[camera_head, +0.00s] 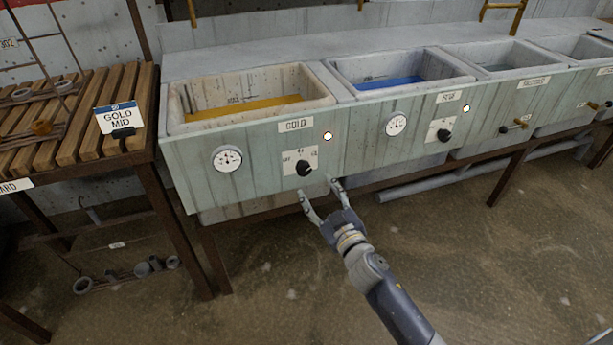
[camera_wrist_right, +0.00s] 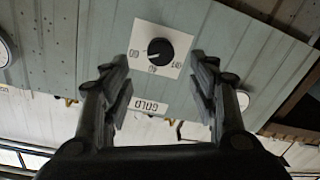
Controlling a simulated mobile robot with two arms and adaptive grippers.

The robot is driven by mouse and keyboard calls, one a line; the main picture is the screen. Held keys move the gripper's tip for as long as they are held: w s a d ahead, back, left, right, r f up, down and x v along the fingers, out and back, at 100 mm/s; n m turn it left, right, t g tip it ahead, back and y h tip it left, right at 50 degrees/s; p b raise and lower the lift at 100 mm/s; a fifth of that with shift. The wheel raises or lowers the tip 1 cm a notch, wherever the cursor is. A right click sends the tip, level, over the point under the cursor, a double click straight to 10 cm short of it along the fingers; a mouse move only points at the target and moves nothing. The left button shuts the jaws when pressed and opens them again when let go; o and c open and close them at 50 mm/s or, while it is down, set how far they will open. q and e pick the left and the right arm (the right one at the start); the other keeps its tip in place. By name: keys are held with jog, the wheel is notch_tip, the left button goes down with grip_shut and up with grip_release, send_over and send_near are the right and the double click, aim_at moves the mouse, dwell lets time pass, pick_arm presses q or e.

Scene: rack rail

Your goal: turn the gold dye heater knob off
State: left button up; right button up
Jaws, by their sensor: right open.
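The gold dye heater knob (camera_head: 304,168) is black and sits on a white plate below the GOLD label (camera_head: 296,125). The plate is marked OFF, 40 and 60. In the right wrist view the knob (camera_wrist_right: 160,50) shows beyond the fingertips, between their lines. A faint pale mark on it appears to lie on the 60 side, but I cannot tell its exact setting. My right gripper (camera_head: 318,186) is open and empty, just below and in front of the knob, apparently not touching it. My left gripper is not in view.
The gold vat (camera_head: 250,112) stands above the panel, with a gauge (camera_head: 227,158) left of the knob and a lit lamp (camera_head: 327,136) upper right. Another black knob (camera_head: 444,135) is farther right. A slatted wooden rack (camera_head: 91,145) stands at left. The floor in front is open.

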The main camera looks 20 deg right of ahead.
aim_at(306, 171)
jog(key=w, duration=0.5)
jog(key=w+b, duration=0.1)
jog(key=w, duration=0.2)
jog(key=shift+w+a, duration=0.2)
jog(key=shift+a, duration=0.2)
jog(key=shift+c, duration=0.3)
jog(key=c, duration=1)
